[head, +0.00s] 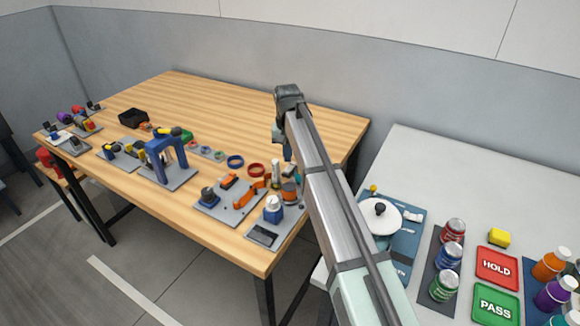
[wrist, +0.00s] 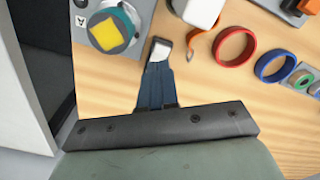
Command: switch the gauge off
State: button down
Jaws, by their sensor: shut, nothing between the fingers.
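I cannot tell for certain which device is the gauge. In the wrist view a round teal-rimmed part with a yellow square face (wrist: 110,32) sits on a grey base marked "A". In the head view a blue device with a white top (head: 273,207) stands on a grey plate with a dark panel (head: 264,236), near the wooden table's front right corner. My gripper (wrist: 160,50) is shut and empty over the wooden table, just right of the teal part and below a white block (wrist: 200,10). In the head view my arm hides part of this area.
A red ring (wrist: 234,47) and a blue ring (wrist: 275,66) lie right of my gripper in the wrist view. An orange clamp-like part (head: 250,192) and a blue arch (head: 167,157) stand on the wooden table (head: 220,105). A white table (head: 440,165) is at right.

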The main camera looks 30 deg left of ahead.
aim_at(288, 169)
notch_tip(288, 169, up, 4)
jog(key=shift+f, duration=0.1)
dwell(0.4)
dwell(0.4)
